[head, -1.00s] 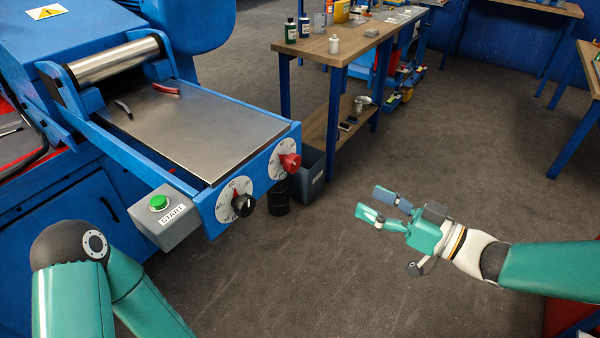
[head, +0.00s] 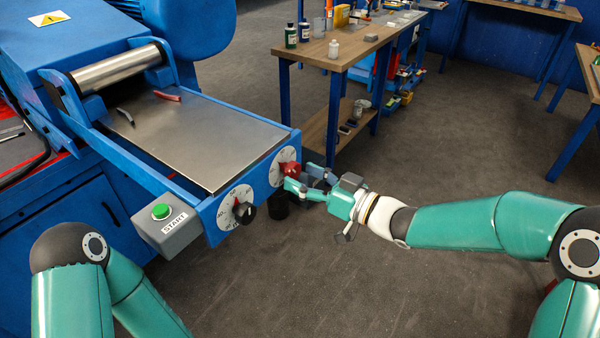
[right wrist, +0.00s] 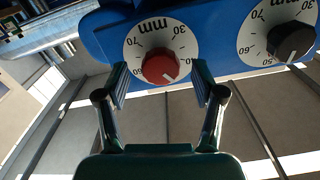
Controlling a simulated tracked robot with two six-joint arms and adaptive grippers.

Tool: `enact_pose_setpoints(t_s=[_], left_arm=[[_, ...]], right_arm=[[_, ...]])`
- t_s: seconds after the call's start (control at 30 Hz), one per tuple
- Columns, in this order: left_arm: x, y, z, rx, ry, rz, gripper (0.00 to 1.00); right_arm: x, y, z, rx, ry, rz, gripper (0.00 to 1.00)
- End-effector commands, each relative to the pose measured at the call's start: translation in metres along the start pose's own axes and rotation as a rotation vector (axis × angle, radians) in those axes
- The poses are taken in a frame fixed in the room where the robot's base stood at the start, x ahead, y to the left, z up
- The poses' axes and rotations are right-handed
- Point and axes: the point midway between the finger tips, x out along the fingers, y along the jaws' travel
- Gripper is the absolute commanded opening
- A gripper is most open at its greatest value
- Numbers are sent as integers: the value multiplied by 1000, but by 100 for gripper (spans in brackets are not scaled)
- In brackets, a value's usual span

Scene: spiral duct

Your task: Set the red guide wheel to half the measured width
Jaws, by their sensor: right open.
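The red guide wheel (head: 291,169) is a red knob on a white dial (head: 280,158) on the machine's blue front bar. In the right wrist view the red wheel (right wrist: 160,66) sits on its dial marked in mm. A pale line on it points down and slightly right in that picture; the exact value is not readable. My right gripper (head: 301,179) is open at the wheel. In the right wrist view its fingers (right wrist: 160,86) stand to either side of the wheel, with visible gaps. My left gripper is out of view.
A grey box with a green START button (head: 161,211) sticks out further left. A workbench (head: 345,55) stands behind. The floor in front is clear.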

Motion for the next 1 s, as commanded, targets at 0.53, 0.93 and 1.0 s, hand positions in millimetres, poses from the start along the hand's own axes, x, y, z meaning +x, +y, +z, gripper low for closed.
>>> enact_pose_setpoints(t_s=[0.53,0.93,1.0], left_arm=[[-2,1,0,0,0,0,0],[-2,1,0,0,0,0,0],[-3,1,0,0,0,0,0]], right_arm=[[13,0,0,0,-1,0,55],[13,0,0,3,-1,0,8],[13,0,0,10,-1,0,8]])
